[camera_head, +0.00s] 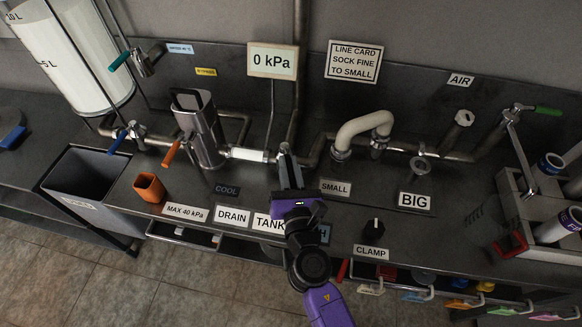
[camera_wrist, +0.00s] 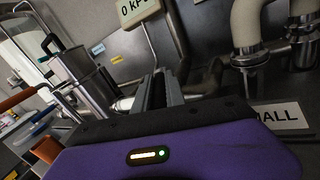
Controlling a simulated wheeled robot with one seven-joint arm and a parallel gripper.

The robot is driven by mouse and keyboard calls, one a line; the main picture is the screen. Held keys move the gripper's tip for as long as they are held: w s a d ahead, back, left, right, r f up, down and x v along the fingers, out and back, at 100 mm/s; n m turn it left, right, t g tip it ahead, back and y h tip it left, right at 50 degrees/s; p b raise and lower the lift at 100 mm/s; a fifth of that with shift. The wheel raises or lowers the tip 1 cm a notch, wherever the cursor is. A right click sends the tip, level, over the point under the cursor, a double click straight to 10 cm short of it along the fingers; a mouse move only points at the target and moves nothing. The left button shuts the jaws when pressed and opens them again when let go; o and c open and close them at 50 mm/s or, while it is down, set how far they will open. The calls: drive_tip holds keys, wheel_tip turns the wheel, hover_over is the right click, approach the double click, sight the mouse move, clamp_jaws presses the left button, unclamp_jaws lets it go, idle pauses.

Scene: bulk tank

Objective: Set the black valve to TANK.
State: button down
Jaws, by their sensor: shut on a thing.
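A metal valve top (camera_head: 284,148) shows just beyond the fingertips. The DRAIN label (camera_head: 233,216) is to the left of TANK.
The gauge (camera_head: 273,61) reads 0 kPa. An orange-handled valve (camera_head: 171,152) and a steel cylinder (camera_head: 200,135) stand left. A curved beige hose (camera_head: 363,128) and the SMALL label (camera_head: 335,188) are close on the right.

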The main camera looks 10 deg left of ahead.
drive_tip(key=shift+s+a+m+t+h+b, duration=0.15)
drive_tip(key=shift+a+m+h+b, duration=0.35)
drive_tip(key=shift+h, duration=0.45)
drive_tip(key=shift+a+m+t+h+b, duration=0.2)
drive_tip(key=shift+a+m+h+b, duration=0.1)
drive_tip(key=shift+m+h, duration=0.55)
drive_tip(key=shift+s+a+m+t+h+b, duration=0.15)
drive_tip(key=shift+a+m+h+b, duration=0.25)
drive_tip(key=shift+h, duration=0.7)
drive_tip(key=shift+w+m+h, duration=0.1)
drive_tip(key=shift+m+h, duration=0.15)
drive_tip(key=shift+h, duration=0.05)
drive_tip(key=c, duration=1.4)
unclamp_jaws()
drive_tip(key=s, duration=0.7)
drive_tip(key=shift+s+a, duration=0.15)
drive_tip(key=shift+s, duration=0.25)
